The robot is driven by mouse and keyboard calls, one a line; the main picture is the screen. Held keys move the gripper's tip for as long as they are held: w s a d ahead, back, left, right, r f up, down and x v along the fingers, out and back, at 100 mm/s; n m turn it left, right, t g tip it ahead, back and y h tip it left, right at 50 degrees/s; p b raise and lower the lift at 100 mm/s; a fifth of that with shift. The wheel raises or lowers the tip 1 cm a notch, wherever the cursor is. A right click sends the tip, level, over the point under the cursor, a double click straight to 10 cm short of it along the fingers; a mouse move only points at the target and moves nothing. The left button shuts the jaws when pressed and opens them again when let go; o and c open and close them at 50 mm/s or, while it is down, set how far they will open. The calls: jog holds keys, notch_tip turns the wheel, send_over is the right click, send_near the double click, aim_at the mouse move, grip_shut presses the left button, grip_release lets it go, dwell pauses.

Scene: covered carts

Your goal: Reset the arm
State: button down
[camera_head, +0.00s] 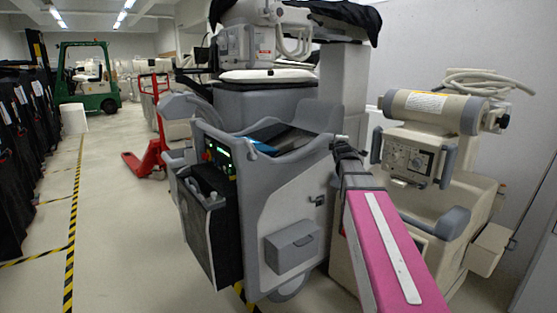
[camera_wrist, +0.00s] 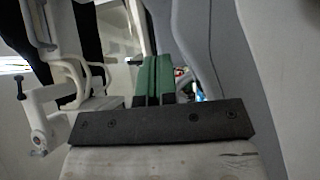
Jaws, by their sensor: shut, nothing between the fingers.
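My arm (camera_head: 385,240) shows as a pink link with a white strip, reaching from the lower right edge toward the middle of the head view. Its dark far end (camera_head: 347,160) is in front of the right side of the grey and white machine (camera_head: 285,205). The fingers are too small to make out there. In the wrist view my gripper (camera_wrist: 152,75) shows two green fingers side by side behind a dark screwed plate. They are shut with nothing held.
A beige machine (camera_head: 415,150) with a cylinder on top stands close right of my arm. A red pallet jack (camera_head: 150,160) and a green forklift (camera_head: 88,85) stand farther back left. Black covered carts (camera_head: 20,130) line the left. The floor aisle (camera_head: 110,230) between is clear.

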jog(key=s+a+f+m+g, duration=0.1)
jog(key=s+f+m+g, duration=0.2)
jog(key=f, duration=0.5)
jog(key=s+f+m+g, duration=0.3)
jog(key=s+f, duration=0.1)
jog(key=f, duration=0.5)
jog(key=s+a+f+m+g, duration=0.2)
jog(key=s+f+m+g, duration=0.1)
jog(key=s+f, duration=0.5)
jog(key=s+a+f+m+g+y, duration=0.1)
jog(key=s+f+m+g, duration=0.3)
jog(key=s+f, duration=0.4)
jog(key=s+a+f+m+g, duration=0.2)
jog(key=s+f+g, duration=0.3)
jog(key=s, duration=0.5)
notch_tip(320, 180, down, 3)
jog(key=shift+s+a+r+m+y, duration=0.15)
jog(key=shift+a+m+y, duration=0.15)
jog(key=shift+m, duration=0.5)
